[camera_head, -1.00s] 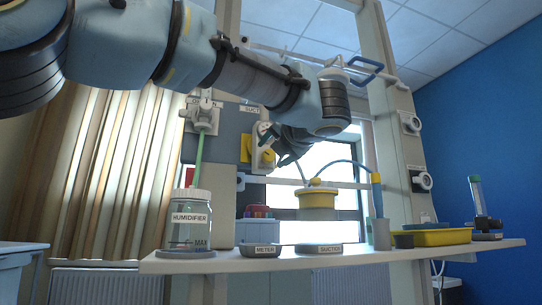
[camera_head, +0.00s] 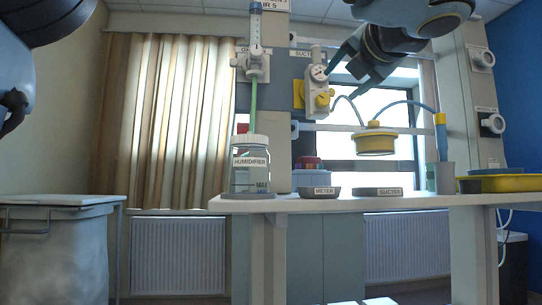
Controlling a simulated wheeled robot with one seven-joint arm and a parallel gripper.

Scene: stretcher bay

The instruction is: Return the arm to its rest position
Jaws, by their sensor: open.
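My arm (camera_head: 430,12) reaches in from the top right of the head view. My gripper (camera_head: 340,86) hangs from it in front of the window, its two dark, teal-edged fingers spread apart with nothing seen between them. It is just right of the suction regulator (camera_head: 317,88) with its yellow knob. I cannot tell whether it touches the regulator. Another part of my arm fills the top left corner.
A bin (camera_head: 55,255) stands at left. A radiator (camera_head: 178,255) is behind.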

